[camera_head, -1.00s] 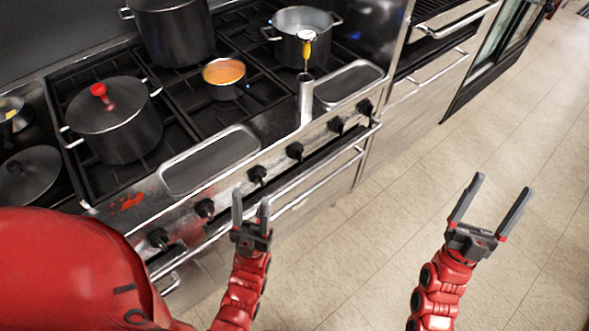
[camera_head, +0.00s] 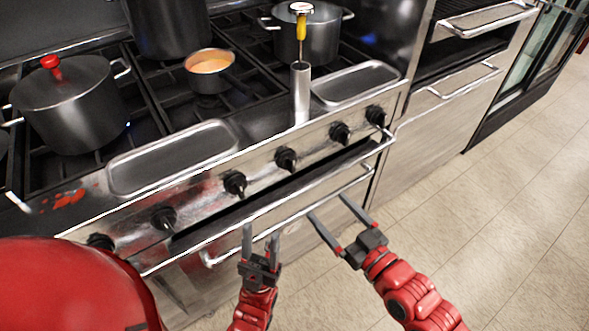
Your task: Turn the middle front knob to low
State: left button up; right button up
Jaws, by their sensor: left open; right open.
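A row of several black knobs runs along the slanted steel front panel (camera_head: 262,172) of the stove. Near the middle of the row are one knob (camera_head: 235,183) and its right-hand neighbour (camera_head: 286,159); which of them is the middle front knob I cannot tell. Their settings are too small to read. My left gripper (camera_head: 260,233) is open and empty, below the knob row and in front of the oven rail. My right gripper (camera_head: 329,207) is open and empty, its fingers pointing up and left near the oven handle. Neither gripper touches a knob.
A steel rail (camera_head: 300,190) juts out below the knobs. On the stove are a lidded pot (camera_head: 70,105), a small pan of orange food (camera_head: 210,72) and a pot at the back (camera_head: 325,38). A steel cylinder (camera_head: 300,95) holds a yellow-handled tool. Floor at right is clear.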

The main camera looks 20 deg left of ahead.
aim_at(294, 168)
jog(key=p+x, duration=0.1)
jog(key=x, duration=1.4)
jog(key=shift+w, duration=0.1)
jog(key=shift+d, duration=0.1)
jog(key=c, duration=1.4)
jog(key=shift+o, duration=0.2)
jog(key=n+b, duration=0.4)
jog(key=b, duration=0.4)
jog(key=shift+f, duration=0.2)
jog(key=shift+r+n+b, duration=0.15)
jog(key=shift+n+b, duration=1)
jog(key=shift+n, duration=0.05)
jog(key=shift+r, duration=0.1)
jog(key=o, duration=1.4)
jog(key=shift+c, duration=0.2)
